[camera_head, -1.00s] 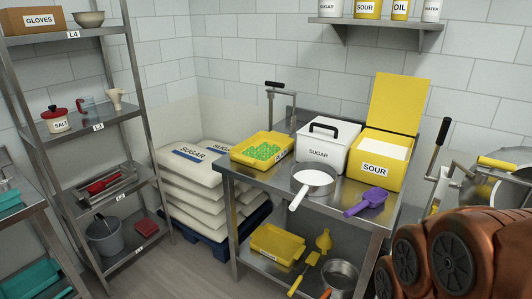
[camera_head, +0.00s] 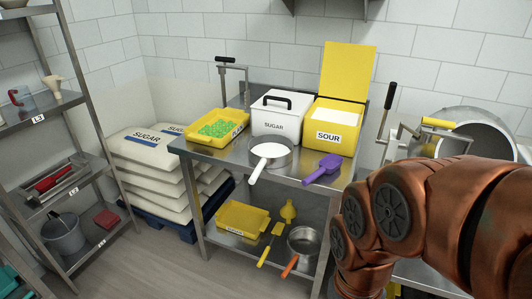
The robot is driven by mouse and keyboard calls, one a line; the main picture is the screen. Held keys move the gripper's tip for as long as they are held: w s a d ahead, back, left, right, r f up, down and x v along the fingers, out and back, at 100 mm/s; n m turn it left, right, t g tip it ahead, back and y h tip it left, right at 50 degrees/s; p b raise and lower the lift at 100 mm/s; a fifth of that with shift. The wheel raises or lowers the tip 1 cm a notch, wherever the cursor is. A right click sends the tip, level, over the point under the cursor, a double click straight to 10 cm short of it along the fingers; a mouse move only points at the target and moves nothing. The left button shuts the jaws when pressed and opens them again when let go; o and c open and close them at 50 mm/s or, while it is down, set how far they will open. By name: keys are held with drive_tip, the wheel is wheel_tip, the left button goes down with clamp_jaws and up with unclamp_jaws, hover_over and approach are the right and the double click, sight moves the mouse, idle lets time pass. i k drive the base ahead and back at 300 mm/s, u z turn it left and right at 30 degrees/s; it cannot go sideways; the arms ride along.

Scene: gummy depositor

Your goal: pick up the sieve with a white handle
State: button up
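The sieve with a white handle (camera_head: 271,153) lies on the steel table (camera_head: 221,154), near its front edge. Its round bowl looks white inside, and its white handle (camera_head: 257,170) points toward me over the table's front edge. My copper-coloured arm fills the lower right of the view, to the right of the sieve and apart from it. My gripper is not in view.
Behind the sieve stand a white SUGAR bin (camera_head: 279,120) and an open yellow SOUR bin (camera_head: 334,124). A purple scoop (camera_head: 323,168) lies to its right, a yellow tray (camera_head: 217,126) to its left. A pan with an orange handle (camera_head: 303,241) is on the lower shelf.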

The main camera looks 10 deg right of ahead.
sight(267, 151)
drive_tip(key=z, duration=1.25)
drive_tip(key=i, duration=1.1)
drive_tip(key=u, duration=2.7)
